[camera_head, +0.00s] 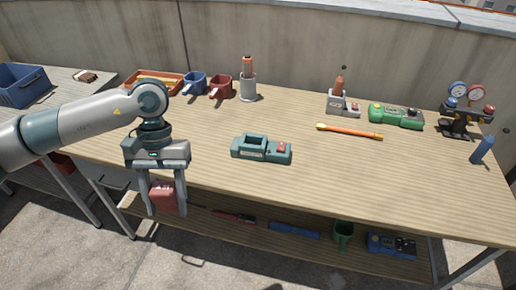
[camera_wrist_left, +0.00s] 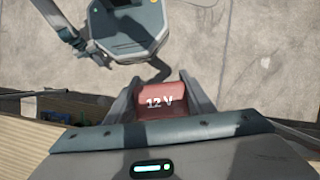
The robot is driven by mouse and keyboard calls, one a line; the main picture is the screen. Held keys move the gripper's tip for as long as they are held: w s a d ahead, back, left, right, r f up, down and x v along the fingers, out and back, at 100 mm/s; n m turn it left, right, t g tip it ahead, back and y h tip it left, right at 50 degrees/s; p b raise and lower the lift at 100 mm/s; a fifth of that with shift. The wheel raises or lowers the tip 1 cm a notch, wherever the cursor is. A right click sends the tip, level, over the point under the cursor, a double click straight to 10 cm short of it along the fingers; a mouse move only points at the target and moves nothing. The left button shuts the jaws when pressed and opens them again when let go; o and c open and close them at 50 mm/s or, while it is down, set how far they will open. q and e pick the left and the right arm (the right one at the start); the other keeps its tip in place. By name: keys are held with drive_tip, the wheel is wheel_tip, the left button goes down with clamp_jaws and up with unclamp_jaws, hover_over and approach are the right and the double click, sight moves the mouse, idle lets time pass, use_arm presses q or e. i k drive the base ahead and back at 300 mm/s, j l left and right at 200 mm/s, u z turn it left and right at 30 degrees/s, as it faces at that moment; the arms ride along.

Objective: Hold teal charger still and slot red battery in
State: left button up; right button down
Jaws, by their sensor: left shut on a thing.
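My left gripper (camera_head: 165,207) is shut on the red battery (camera_head: 164,196), to the left of the charger and in front of the bench edge. In the left wrist view the battery (camera_wrist_left: 161,101) sits between the two fingers with "12 V" readable on it. The battery is apart from the charger. My right gripper is not in view.
An orange stick (camera_head: 349,131) and a green charger-like device (camera_head: 396,116) lie to the right. A gauge set (camera_head: 467,112) stands far right. The bench around the teal charger is clear.

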sight(256, 147)
drive_tip(key=i+j+z, duration=0.5)
drive_tip(key=i+j, duration=0.15)
drive_tip(key=j, duration=0.25)
